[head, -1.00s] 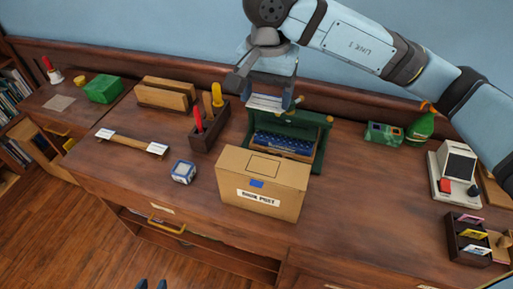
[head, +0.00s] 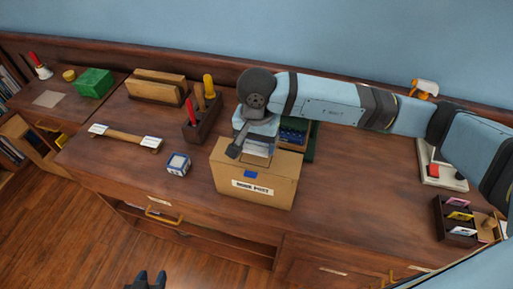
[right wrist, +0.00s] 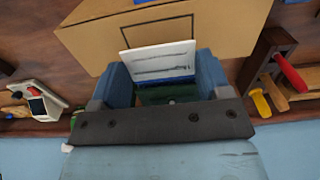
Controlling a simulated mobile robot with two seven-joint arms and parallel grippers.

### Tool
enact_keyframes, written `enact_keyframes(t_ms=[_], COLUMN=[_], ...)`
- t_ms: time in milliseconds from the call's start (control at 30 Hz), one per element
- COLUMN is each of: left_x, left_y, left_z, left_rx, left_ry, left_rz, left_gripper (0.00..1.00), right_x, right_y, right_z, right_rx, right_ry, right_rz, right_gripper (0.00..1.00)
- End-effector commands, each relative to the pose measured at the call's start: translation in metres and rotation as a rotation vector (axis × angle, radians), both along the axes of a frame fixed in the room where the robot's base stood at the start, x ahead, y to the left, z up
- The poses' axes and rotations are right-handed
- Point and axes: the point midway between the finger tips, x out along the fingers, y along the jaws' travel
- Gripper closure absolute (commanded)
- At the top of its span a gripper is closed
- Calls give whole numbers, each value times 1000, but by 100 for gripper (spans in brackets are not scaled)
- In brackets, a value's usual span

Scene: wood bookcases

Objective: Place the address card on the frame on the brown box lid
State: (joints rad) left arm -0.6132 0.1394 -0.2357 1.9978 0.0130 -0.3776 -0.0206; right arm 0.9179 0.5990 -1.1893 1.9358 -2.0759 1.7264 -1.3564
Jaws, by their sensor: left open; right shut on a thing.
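The brown box (head: 252,190) stands on the desk, with a "BOOK POST" label and a blue patch on its front. My right gripper (head: 257,146) is over the back part of its lid, shut on the white address card (right wrist: 160,62). In the right wrist view the card stands up from between the fingers, with the box lid (right wrist: 215,35) behind it. The thin outlined frame (right wrist: 155,18) on the lid is partly hidden by the card. I cannot tell whether the card touches the lid. My left gripper (head: 150,278) is open and empty at the bottom edge, in front of the desk.
A blue-and-white cube (head: 178,164) sits left of the box. A dark holder with red and yellow handles (head: 203,122) is behind left. A green case with blue contents (head: 296,135) is close behind the box. Desk space to the right of the box is clear.

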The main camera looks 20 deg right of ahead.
Motion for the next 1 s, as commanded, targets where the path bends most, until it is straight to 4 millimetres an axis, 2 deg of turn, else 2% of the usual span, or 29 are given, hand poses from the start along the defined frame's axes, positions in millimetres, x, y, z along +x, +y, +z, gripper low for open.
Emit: enact_keyframes(t_ms=[200,600,633,733,1000], left_x=[0,-2,-2,-2,-1], left_y=[0,1,1,1,1], left_z=[4,-5,-5,-4,-1], left_rx=[1,3,3,3,2], left_ry=[2,8,8,9,5], left_rz=[1,1,1,1,1], left_gripper=[57,57,57,57,57], right_x=[-1,0,0,0,0], right_y=[0,0,0,0,0], right_z=[-31,-38,-37,-36,-34], right_rx=[0,0,0,-1,-1], right_ry=[4,1,1,2,2], right_rz=[-1,0,0,-1,-1], right_gripper=[51,51,27,4,4])
